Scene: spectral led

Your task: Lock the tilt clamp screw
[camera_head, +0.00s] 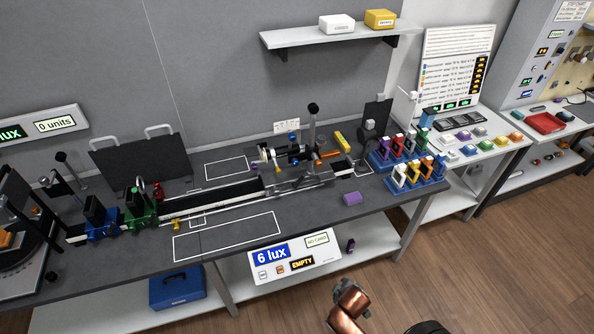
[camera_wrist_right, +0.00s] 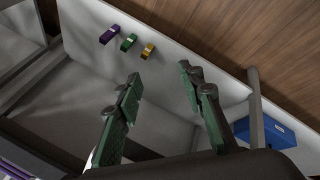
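An optical bench rail (camera_head: 215,203) runs along the dark table. Near its right part stands a lamp-like assembly (camera_head: 290,155) with a black-knobbed lever (camera_head: 312,108), a blue knob (camera_head: 293,136) and small yellow and orange parts. I cannot tell which of these is the tilt clamp screw, or whether it is locked. My right gripper (camera_wrist_right: 160,98) is open and empty in the right wrist view, its green-padded fingers apart over the lower shelf. My left gripper is not in view.
Blue and green carriages (camera_head: 140,214) sit on the rail's left. A display panel (camera_head: 296,257) hangs at the front edge. A blue box (camera_head: 178,287) is on the lower shelf.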

